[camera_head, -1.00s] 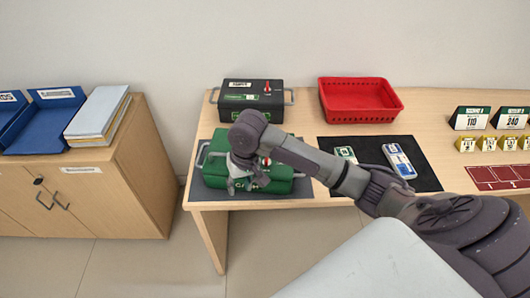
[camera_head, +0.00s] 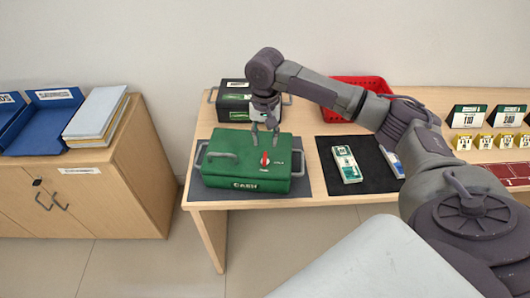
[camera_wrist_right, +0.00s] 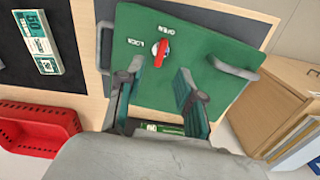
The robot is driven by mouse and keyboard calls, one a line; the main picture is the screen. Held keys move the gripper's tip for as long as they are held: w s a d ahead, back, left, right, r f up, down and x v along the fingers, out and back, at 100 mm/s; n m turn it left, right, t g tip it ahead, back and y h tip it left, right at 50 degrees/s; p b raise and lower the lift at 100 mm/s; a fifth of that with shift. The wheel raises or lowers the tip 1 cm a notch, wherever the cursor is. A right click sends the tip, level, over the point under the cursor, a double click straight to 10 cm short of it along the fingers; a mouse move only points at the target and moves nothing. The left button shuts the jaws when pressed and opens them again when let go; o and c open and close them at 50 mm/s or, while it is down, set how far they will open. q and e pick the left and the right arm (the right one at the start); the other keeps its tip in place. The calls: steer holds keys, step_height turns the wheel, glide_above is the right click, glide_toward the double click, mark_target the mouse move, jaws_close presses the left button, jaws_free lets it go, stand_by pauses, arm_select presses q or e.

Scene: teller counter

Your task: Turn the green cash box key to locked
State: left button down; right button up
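The green cash box (camera_head: 225,170) sits closed on a dark mat, with a grey handle on its lid. Its red key (camera_head: 265,158) stands on the right part of the lid. In the right wrist view the key (camera_wrist_right: 160,52) is upright in the picture, with one label to its left, seemingly LOCK, and OPEN above it. The key is in line more with the OPEN side. My right gripper (camera_head: 265,128) is open and empty, pointing down above the lid behind the key. Its fingers (camera_wrist_right: 157,92) are apart in the wrist view, not touching the key. My left gripper is out of view.
A black cash box (camera_head: 234,104) stands behind, partly hidden by my right arm. A red basket (camera_head: 375,84) is at the back. Banknote bundles (camera_head: 346,164) lie on a black mat (camera_head: 345,184) to the right. Number signs (camera_head: 467,117) stand farther right.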

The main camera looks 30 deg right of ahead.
mark_target(265, 156)
step_height(265, 156, down, 7)
steer(key=shift+r, duration=0.1)
stand_by(0.3)
jaws_close()
